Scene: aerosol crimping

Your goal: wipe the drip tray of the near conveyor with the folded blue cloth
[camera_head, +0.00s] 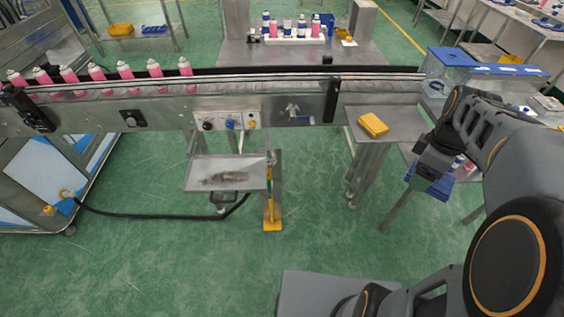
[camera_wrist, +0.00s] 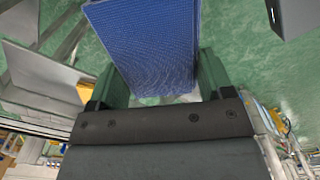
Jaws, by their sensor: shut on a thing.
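The folded blue cloth (camera_wrist: 145,45) is held between the two green fingers of my gripper (camera_wrist: 160,90) in the wrist view. A dark grey smear (camera_head: 222,180) lies on the tray's surface.
A small metal table (camera_head: 400,118) with a yellow block (camera_head: 373,125) stands between the tray and my gripper. A yellow foot pedal (camera_head: 272,222) stands right of the tray. A black hose (camera_head: 150,216) crosses the floor. Pink cans (camera_head: 125,72) stand on the conveyor.

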